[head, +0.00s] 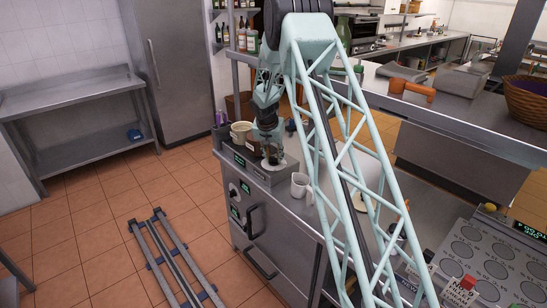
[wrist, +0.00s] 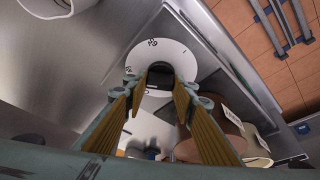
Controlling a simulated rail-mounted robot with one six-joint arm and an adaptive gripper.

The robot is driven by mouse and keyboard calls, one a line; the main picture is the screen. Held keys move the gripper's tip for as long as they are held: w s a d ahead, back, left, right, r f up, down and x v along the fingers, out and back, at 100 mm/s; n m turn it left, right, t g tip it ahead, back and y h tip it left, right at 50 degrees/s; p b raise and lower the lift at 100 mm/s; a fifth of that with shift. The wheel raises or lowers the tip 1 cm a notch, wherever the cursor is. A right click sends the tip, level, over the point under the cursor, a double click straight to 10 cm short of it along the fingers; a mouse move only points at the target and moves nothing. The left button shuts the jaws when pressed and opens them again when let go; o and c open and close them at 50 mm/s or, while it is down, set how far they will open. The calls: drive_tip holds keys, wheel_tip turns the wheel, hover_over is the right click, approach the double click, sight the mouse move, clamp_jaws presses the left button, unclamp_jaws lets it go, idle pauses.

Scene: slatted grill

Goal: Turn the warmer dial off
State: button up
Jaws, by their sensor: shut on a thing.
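The warmer dial is a white disc with dark marks around a dark knob, seen in the wrist view (wrist: 180,50). My gripper (wrist: 158,92) has its two fingers closed on either side of the knob, shut on it. The dial's white edge also shows in the head view (head: 287,164), below my gripper (head: 270,150). It sits on the steel warmer (head: 267,177), which has a small green display on its front. The fingers hide part of the knob, and I cannot read clearly which setting it points to.
A brown container (wrist: 205,146) and a cream cup (head: 240,130) stand close beside the dial. A white mug (head: 300,187) stands on the counter to the right. A metal rack (head: 176,262) lies on the tiled floor in front.

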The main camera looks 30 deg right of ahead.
drive_tip(key=shift+d+n+t+y+p, duration=0.1)
drive_tip(key=shift+n+t+y+p, duration=0.4)
drive_tip(key=shift+n+p, duration=1.35)
drive_tip(key=shift+n+y, duration=0.4)
drive_tip(key=shift+n, duration=0.55)
drive_tip(key=shift+d+f+n+y+b, duration=0.1)
drive_tip(key=shift+n+y+b, duration=0.3)
drive_tip(key=shift+n+b, duration=0.95)
drive_tip(key=n+b, duration=0.1)
drive_tip(key=b, duration=0.4)
drive_tip(key=shift+y, duration=0.4)
drive_tip(key=shift+n+y+b, duration=0.4)
drive_tip(key=shift+n+b, duration=0.65)
drive_tip(key=shift+b, duration=1.4)
drive_tip(key=o, duration=0.9)
drive_tip(key=shift+d+r, duration=0.1)
drive_tip(key=shift+r, duration=0.1)
